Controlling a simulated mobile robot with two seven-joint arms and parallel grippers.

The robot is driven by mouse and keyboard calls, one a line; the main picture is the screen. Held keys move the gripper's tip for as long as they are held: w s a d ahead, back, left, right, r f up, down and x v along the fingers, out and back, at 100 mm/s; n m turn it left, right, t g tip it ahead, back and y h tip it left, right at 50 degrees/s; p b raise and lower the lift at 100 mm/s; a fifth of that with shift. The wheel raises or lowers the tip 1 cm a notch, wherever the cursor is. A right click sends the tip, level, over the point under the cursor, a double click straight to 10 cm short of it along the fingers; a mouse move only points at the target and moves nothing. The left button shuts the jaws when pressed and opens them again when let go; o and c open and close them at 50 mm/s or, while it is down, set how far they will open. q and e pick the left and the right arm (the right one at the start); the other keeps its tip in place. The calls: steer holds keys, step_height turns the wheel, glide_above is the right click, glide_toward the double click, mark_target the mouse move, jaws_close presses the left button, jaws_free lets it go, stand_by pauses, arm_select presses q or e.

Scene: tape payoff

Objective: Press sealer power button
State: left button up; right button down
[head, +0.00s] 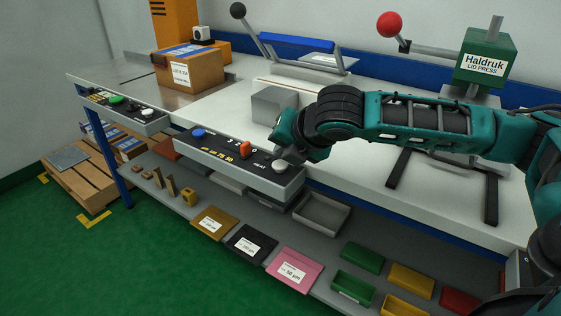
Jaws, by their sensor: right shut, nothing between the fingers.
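A grey control panel (222,161) with a black face is on the bench's front edge. It carries a blue button (198,133) at its left, an orange switch (245,149) in the middle and a white knob (280,166) at its right, beside the word HEAT. Which control is the power button I cannot read. My right arm reaches in from the right over the bench. My right gripper (286,154) is shut and empty, pointing down close to the panel's right end, by the white knob. Whether it touches is unclear. My left gripper is out of view.
A second panel with a green button (116,100) is further left. A grey block (274,105) stands behind my right gripper. A cardboard box (188,69), a blue-barred machine (297,43) and a green lid press (486,57) stand behind. Bins and labelled packs lie on the lower shelf.

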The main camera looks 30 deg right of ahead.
steer(key=shift+f, duration=0.1)
stand_by(0.5)
steer(key=shift+f, duration=0.35)
steer(key=shift+f, duration=0.3)
stand_by(0.4)
steer(key=shift+r+p, duration=0.1)
steer(key=shift+p, duration=0.2)
steer(key=shift+r+p, duration=0.65)
steer(key=shift+p, duration=0.5)
